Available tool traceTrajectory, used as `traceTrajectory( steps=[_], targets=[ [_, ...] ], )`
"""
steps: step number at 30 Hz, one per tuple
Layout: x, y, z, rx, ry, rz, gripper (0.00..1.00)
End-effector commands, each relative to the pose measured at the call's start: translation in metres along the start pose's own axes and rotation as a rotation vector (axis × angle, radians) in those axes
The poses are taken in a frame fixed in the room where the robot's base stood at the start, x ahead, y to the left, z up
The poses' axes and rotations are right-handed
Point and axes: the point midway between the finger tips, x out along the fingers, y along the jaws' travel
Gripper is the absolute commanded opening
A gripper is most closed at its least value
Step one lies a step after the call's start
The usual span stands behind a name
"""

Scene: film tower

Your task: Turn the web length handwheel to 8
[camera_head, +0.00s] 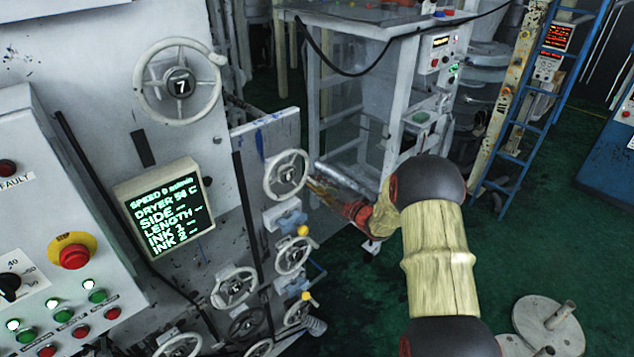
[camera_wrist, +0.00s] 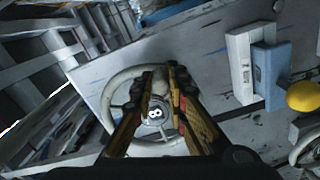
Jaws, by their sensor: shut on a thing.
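A pale grey handwheel (camera_head: 271,186) with a dark numbered hub is on the side panel in the middle of the head view. In the wrist view the same handwheel (camera_wrist: 118,88) fills the centre. Its hub number (camera_wrist: 155,113) looks like an 8 lying on its side; it is too small to be sure in the head view. My gripper (camera_head: 313,184) reaches in from the right at this wheel. In the wrist view my gripper (camera_wrist: 160,76) is shut on a pale part of it; the fingers partly hide the hub and rim.
A larger handwheel (camera_head: 180,117) reading 7 is at upper left. The display (camera_head: 165,208) shows dashes for side, length and inks. More handwheels (camera_head: 235,287) and blue brackets (camera_head: 284,220) with yellow knobs sit below. A grey frame (camera_head: 398,100) stands behind my arm.

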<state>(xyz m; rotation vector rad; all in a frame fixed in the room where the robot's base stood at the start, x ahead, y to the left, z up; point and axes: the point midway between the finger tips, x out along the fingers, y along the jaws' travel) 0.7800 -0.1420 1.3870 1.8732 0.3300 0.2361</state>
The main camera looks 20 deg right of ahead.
Motion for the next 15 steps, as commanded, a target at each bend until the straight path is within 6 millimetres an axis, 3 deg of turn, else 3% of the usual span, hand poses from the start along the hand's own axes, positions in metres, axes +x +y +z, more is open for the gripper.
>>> traceTrajectory(
  steps=[11, 12, 15],
  targets=[
    [-0.0001, -0.0002, 0.0002, 0.004, 0.0, 0.0, 0.0],
    [-0.0001, -0.0002, 0.0002, 0.004, 0.0, 0.0, 0.16],
    [0.0, -0.0001, 0.0001, 0.003, 0.0, 0.0, 0.22]
  ],
)
